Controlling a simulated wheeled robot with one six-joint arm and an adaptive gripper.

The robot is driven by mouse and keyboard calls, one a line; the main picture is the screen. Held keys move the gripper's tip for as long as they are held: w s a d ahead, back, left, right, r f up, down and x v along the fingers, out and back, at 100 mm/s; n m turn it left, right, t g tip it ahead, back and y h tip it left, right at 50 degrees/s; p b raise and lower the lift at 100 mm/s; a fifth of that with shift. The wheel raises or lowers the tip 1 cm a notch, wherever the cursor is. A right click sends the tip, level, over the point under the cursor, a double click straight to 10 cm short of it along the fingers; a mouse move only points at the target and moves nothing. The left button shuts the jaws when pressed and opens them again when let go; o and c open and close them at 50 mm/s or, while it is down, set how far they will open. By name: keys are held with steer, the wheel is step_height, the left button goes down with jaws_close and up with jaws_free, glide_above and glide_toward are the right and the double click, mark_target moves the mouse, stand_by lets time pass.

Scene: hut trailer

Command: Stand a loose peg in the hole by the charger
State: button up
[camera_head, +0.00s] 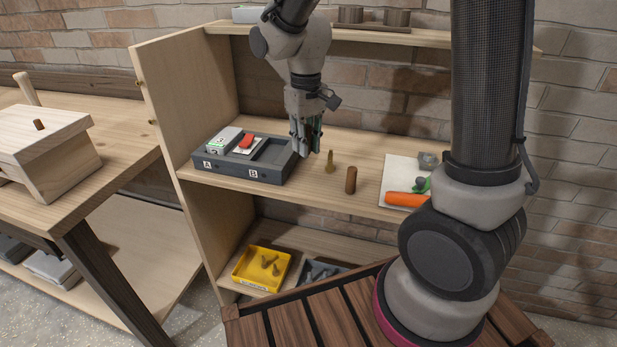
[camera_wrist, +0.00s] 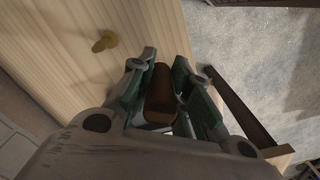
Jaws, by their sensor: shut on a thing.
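My gripper (camera_head: 306,146) is over the shelf, beside the right end of a dark grey tray marked A and B (camera_head: 222,176). In the wrist view the jaws (camera_wrist: 162,95) are shut on a brown peg (camera_wrist: 161,88). The fingers hide this held peg in the head view. Another brown peg (camera_head: 351,180) stands upright on the shelf, right of the gripper. A brass-coloured peg-like piece (camera_head: 330,162) stands between them; it also shows in the wrist view (camera_wrist: 104,41). I cannot pick out the charger or the hole for certain.
The tray holds a white-and-green block (camera_head: 223,140) and a red piece (camera_head: 246,140). A white board (camera_head: 397,170) with an orange carrot (camera_head: 406,199) lies at right. A yellow bin (camera_head: 248,277) is on the lower shelf. A wooden box (camera_head: 40,150) stands on the left bench.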

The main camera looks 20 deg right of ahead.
mark_target(307, 126)
step_height(307, 126, down, 9)
steer(key=shift+s+f, duration=0.1)
steer(key=shift+f, duration=0.05)
stand_by(0.4)
steer(key=o, duration=0.8)
steer(key=shift+a+f, duration=0.1)
step_height(307, 126, up, 11)
steer(key=shift+r, duration=0.75)
steer(key=s+d+r+m+t, duration=0.1)
steer(key=s+d+r, duration=0.2)
steer(key=s+d, duration=0.2)
steer(key=s+d+r+m+t, duration=0.1)
steer(key=s+d+r, duration=0.3)
steer(key=s, duration=0.3)
steer(key=s+d+r+m+t, duration=0.1)
steer(key=s+d+r+t, duration=0.1)
steer(key=s+d, duration=0.4)
steer(key=shift+s+r+m, duration=0.3)
steer(key=shift+s+r, duration=0.2)
steer(key=shift+r, duration=0.15)
